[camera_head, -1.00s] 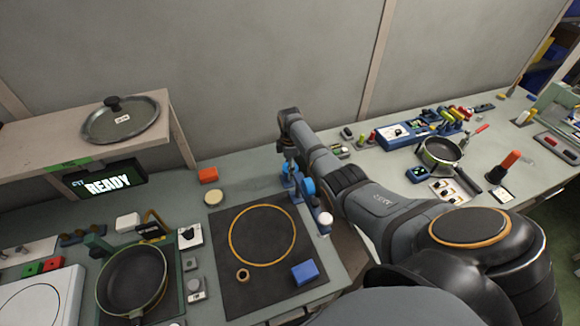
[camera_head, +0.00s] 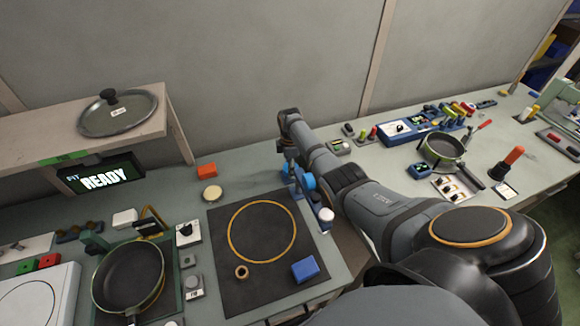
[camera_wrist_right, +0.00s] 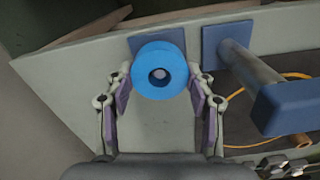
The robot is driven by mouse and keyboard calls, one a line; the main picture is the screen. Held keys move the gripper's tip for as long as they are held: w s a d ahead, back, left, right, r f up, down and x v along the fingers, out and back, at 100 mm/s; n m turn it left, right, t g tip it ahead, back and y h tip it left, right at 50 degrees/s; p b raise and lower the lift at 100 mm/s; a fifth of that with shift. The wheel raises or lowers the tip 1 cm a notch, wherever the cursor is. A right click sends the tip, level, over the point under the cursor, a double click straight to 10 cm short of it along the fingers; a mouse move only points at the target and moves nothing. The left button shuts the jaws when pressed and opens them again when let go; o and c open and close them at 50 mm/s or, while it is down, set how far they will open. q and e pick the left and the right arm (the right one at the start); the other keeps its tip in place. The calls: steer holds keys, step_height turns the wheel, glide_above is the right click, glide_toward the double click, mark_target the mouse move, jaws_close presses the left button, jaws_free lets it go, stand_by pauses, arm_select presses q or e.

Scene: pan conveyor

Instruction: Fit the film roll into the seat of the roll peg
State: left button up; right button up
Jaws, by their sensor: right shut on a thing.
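The film roll is a bright blue ring (camera_wrist_right: 160,70) with a dark central hole, held between the fingers of my right gripper (camera_wrist_right: 160,92). A small pale spot shows inside the hole. Directly behind the roll is a blue square plate (camera_wrist_right: 143,42), probably the base of the roll peg; its shaft is mostly hidden. I cannot tell whether the roll sits around the peg. To the right, a grey post (camera_wrist_right: 250,66) with a blue end block (camera_wrist_right: 290,107) rises from another blue plate. In the head view, a bright blue part (camera_head: 309,181) shows beside my right arm. My left gripper is out of view.
A dark mat (camera_head: 230,285) with an orange ring, a small tan ring (camera_head: 241,272) and a blue block (camera_head: 305,270) lies left of my right arm. A pan (camera_head: 128,278) stands further left. A READY sign (camera_head: 104,178) hangs under the shelf (camera_head: 150,127).

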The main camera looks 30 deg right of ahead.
steer(key=shift+f+b, duration=0.8)
steer(key=shift+f, duration=0.2)
steer(key=o, duration=1.2)
step_height(320, 180, up, 12)
